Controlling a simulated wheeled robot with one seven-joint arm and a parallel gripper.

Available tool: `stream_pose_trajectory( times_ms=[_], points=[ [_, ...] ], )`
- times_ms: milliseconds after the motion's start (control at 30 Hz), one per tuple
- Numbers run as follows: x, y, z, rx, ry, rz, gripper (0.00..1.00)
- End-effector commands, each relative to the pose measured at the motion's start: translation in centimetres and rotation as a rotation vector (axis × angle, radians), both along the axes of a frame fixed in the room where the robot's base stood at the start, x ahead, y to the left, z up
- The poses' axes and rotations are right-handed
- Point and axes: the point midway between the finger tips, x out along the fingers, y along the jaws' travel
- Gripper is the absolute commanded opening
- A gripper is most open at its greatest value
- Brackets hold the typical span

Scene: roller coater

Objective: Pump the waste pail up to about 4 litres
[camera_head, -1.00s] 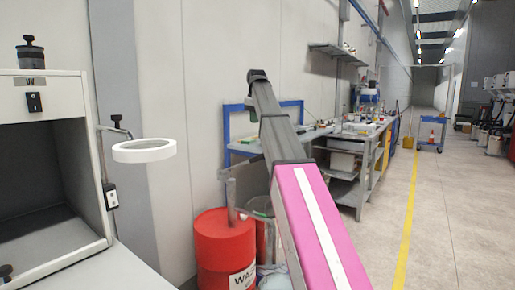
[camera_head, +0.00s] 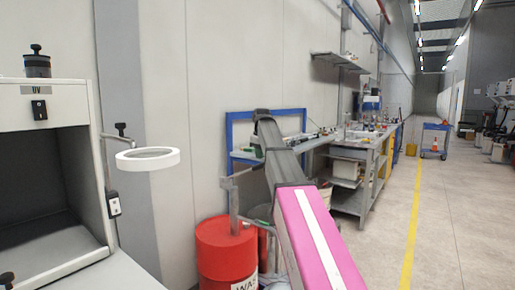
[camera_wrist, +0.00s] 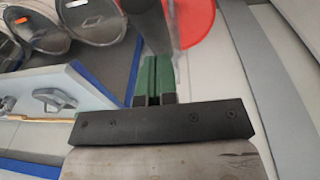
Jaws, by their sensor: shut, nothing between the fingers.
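In the wrist view a red round surface (camera_wrist: 196,22) shows at the top, partly behind a dark grey cylinder. My gripper (camera_wrist: 156,62) has green fingers, shut together and empty, close to that cylinder; I cannot tell whether they touch. In the head view my gripper is hidden behind my arm. I cannot tell which container is the waste pail, and no liquid level is readable.
Round grey containers (camera_wrist: 90,18) lie at the wrist view's upper left. A workbench (camera_head: 352,195) with items stands beyond my arm. A cabinet (camera_head: 45,150) and ring lamp (camera_head: 148,160) are at left.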

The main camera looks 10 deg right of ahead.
Motion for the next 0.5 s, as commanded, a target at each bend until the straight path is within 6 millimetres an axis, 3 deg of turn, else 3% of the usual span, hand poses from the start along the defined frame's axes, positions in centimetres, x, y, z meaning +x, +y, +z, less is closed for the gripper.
stream_pose_trajectory(
  times_ms=[500],
  points=[
    [-0.17,-0.34,-0.63,0.002,-0.002,0.000,0.00]
  ],
)
